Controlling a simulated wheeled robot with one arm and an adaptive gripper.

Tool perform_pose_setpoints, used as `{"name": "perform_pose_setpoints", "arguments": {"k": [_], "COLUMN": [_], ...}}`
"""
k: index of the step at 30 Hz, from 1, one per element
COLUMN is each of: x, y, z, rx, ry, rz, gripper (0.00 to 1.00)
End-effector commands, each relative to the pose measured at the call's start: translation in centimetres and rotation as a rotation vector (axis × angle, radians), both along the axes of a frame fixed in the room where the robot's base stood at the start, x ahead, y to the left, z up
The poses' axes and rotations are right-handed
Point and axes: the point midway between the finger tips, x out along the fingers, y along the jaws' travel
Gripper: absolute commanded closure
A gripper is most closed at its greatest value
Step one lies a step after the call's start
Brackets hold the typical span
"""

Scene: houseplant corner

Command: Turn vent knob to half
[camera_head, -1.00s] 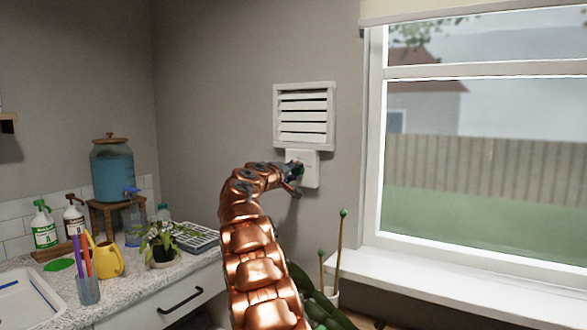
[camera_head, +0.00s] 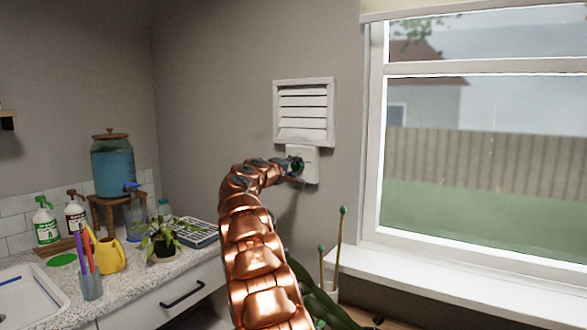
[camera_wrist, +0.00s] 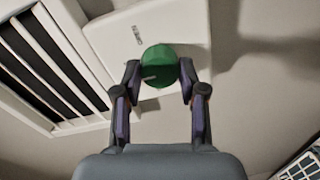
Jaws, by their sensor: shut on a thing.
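The green round vent knob (camera_wrist: 160,62) sits on a white wall plate (camera_head: 309,174). A short pale pointer line on the knob's face points to the left in the wrist view. Small marks are on the plate near the knob. My gripper (camera_wrist: 160,73) is shut on the knob, with one finger on each side. In the head view my gripper (camera_head: 295,165) is at the plate and partly hides the knob. The white slatted vent (camera_head: 304,112) is on the wall just above the plate, with thin dark gaps between its slats.
The window (camera_head: 470,140) and its white sill (camera_head: 450,280) are to the right. A counter at left holds a blue water dispenser (camera_head: 112,170), spray bottles (camera_head: 47,222), a yellow watering can (camera_head: 110,255) and a potted plant (camera_head: 162,242).

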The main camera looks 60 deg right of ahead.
Motion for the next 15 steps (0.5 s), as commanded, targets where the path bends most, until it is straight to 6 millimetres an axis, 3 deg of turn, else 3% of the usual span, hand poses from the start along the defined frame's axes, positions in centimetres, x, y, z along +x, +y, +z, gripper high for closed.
{"name": "perform_pose_setpoints", "arguments": {"k": [8, 15], "x": [0.05, 0.05], "y": [0.02, 0.02], "z": [0.02, 0.02], "rx": [0.000, 0.000], "ry": [-0.001, -0.001], "rz": [0.001, 0.001], "gripper": [0.33, 0.33]}}
